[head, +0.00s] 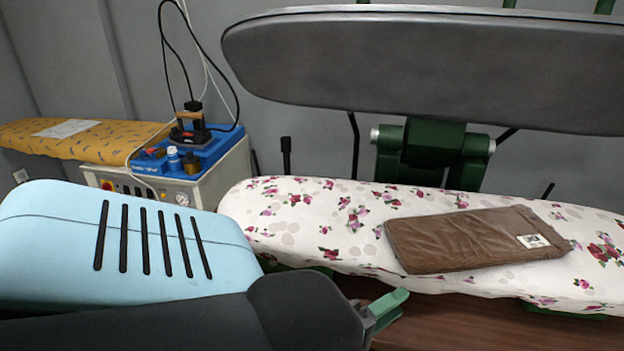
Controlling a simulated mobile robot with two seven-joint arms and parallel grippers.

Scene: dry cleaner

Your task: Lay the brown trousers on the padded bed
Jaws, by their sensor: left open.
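The brown trousers (465,240) lie folded flat on the padded bed (300,222), which has a white cover with pink flowers. A small white label shows near their right end. Their lower edge lies close to the bed's front edge. My left gripper (388,308) is in front of the bed, below and to the left of the trousers, and apart from them. Only its green fingertip part shows clearly; the dark wrist hides the rest. It is open, with nothing seen in it. My right gripper is not in view.
The grey upper press plate (430,65) hangs raised above the bed on a green hinge (430,150). An iron (190,125) stands on a blue-topped unit (195,155) at the back left. A yellow ironing board (80,140) lies beyond. A brown surface (450,325) shows below the bed.

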